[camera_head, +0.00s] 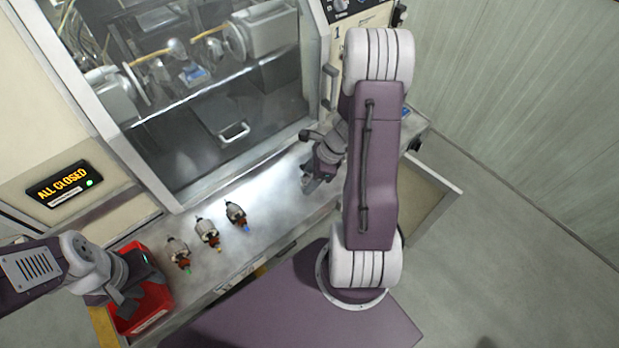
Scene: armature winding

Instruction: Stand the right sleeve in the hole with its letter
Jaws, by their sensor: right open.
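Three small armature-like parts lie in a slanting row on the grey bench (265,228). One has a green tip (179,254), one an orange-yellow tip (208,233) and one a blue tip (236,215). I cannot make out any sleeve, lettered hole or letters at this size. My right gripper (310,183) is low over the bench, to the right of the blue-tipped part and apart from it. It is open, with nothing visible between its fingers. My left gripper (133,305) is over the red bin (158,298) and covers part of it; its fingers are unclear.
A glazed machine door (232,133) with a handle stands behind the bench. A lit sign (58,184) at the left reads "ALL CLOSED". An open drawer (450,197) juts out at the right, partly behind my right arm. Bench between the blue-tipped part and my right gripper is clear.

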